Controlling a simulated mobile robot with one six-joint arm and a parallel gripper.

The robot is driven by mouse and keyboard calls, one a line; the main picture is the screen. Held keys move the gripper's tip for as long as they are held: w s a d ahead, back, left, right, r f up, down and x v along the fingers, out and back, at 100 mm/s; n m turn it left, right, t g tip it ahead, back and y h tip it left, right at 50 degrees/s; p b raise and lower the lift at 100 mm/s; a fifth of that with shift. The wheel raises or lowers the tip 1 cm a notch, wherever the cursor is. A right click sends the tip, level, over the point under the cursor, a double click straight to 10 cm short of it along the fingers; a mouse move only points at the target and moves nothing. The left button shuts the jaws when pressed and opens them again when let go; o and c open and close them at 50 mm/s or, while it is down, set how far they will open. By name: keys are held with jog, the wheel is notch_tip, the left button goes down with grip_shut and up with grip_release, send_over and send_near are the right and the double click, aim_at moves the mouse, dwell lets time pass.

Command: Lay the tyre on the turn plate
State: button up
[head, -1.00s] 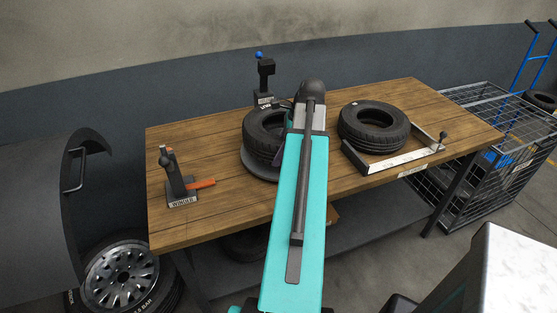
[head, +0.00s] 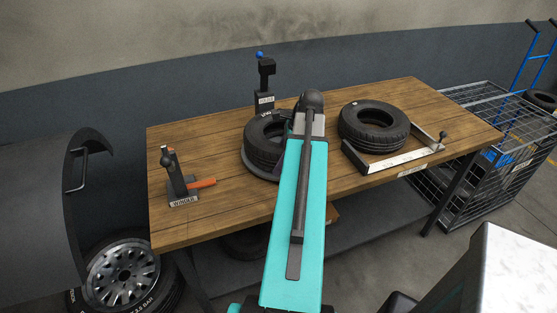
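A black tyre (head: 265,142) lies flat at the back middle of the wooden bench, on a dark round plate (head: 247,166) whose rim shows at its lower left. My teal arm crosses in front and hides the tyre's right side. A second black tyre (head: 374,127) lies inside a metal frame (head: 398,160) on the right of the bench.
A black post with a blue knob (head: 260,55) stands behind the plate. A winder stand (head: 176,178) with an orange handle is at the left. The wooden bench (head: 215,222) has bare room at its front. A wire cage (head: 500,180) stands right, a wheel (head: 122,272) lower left.

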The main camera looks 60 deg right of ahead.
jog(key=shift+r, duration=0.1)
dwell(0.3)
jog(key=b+v, duration=0.2)
jog(key=v, duration=0.8)
jog(key=shift+s+d+r, duration=0.1)
jog(key=shift+d+r, duration=0.05)
jog(key=shift+v, duration=0.8)
dwell(0.4)
